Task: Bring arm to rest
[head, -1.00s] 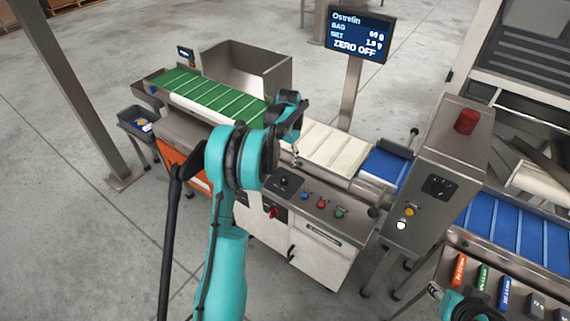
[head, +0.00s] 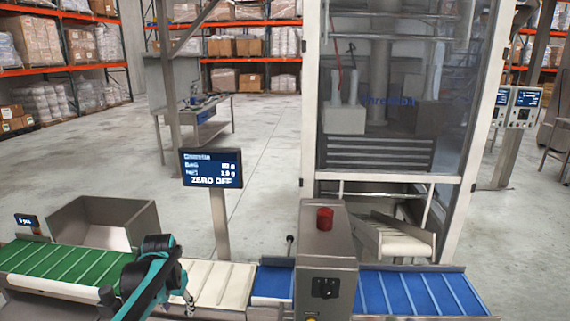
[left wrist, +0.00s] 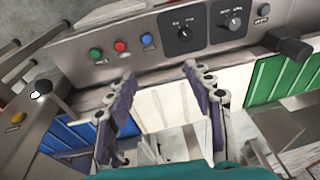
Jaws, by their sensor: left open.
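My left gripper (head: 189,303) shows at the bottom of the head view, over the front edge of the cream belt. In the left wrist view its two fingers (left wrist: 163,105) are spread apart with nothing between them. The teal left arm (head: 150,285) comes up from the bottom edge. My right gripper is out of both views.
The weigher line has a green belt (head: 95,268), a cream belt (head: 215,281) and a blue belt (head: 420,291). A grey cabinet (head: 326,246) with a red top stands over it. A display (head: 211,168) on a post reads ZERO OFF. Open floor and racks (head: 240,40) lie behind.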

